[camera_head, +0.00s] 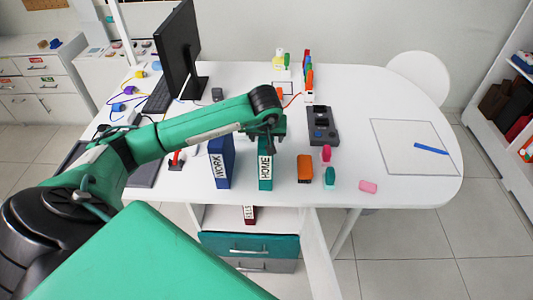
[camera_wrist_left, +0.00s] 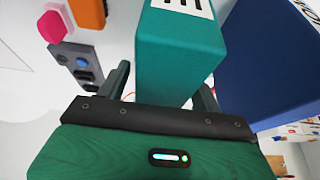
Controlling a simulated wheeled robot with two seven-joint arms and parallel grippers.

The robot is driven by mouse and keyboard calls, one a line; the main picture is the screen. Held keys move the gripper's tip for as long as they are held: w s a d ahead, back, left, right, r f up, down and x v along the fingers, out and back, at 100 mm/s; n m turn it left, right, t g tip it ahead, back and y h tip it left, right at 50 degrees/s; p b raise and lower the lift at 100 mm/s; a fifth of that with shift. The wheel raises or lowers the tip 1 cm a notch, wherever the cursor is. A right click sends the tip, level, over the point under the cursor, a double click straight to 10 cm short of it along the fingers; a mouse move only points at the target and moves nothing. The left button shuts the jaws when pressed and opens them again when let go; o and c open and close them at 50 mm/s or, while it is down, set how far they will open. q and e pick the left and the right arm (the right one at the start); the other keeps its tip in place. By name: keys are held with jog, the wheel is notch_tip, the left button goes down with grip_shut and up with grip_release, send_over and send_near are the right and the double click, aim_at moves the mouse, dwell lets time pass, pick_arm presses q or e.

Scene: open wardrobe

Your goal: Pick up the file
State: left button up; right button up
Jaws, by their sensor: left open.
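The teal file labelled HOME (camera_head: 265,171) stands upright on the white desk. A blue file labelled WORK (camera_head: 220,165) stands just left of it. My left gripper (camera_head: 265,136) is at the top far end of the teal file. In the left wrist view, the open fingers lie on either side of the teal file (camera_wrist_left: 180,60), with the blue file (camera_wrist_left: 265,65) beside it. Whether the fingers touch the file cannot be told. My right gripper is not in view.
An orange block (camera_head: 305,169), a teal block (camera_head: 330,176) and pink pieces (camera_head: 368,186) lie right of the teal file. A dark grey device (camera_head: 322,126) is behind them. A monitor (camera_head: 180,50) stands at the back left. The desk's right side (camera_head: 400,150) is mostly clear.

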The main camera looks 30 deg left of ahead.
pick_arm(q)
jog(key=shift+c, duration=0.5)
grip_shut()
